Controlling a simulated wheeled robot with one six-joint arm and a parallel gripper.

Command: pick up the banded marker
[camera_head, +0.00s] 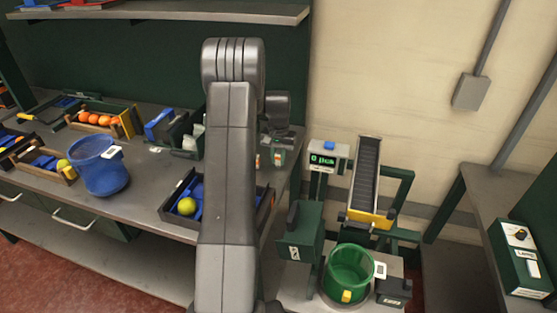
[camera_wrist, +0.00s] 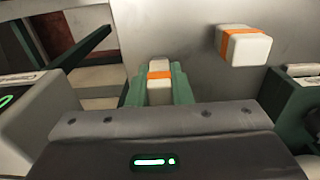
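Two white blocks with orange bands lie in the wrist view. One banded marker (camera_wrist: 159,91) sits between the green fingers of my gripper (camera_wrist: 159,82), with no gap showing on either side. Its far end sticks out past the fingertips. The other banded block (camera_wrist: 245,47) lies apart, to the right of my fingers on the grey surface. In the head view, my gripper (camera_head: 278,154) is low over the right end of the bench, partly behind my arm. Small orange patches show there, too small to tell the blocks apart.
A dark tray (camera_head: 172,210) with a yellow-green ball stands at the bench's front edge. A blue bucket (camera_head: 100,172) is further left. Right of the bench are a scale display (camera_head: 323,160), a sloped chute (camera_head: 366,172) and a green bucket (camera_head: 348,275).

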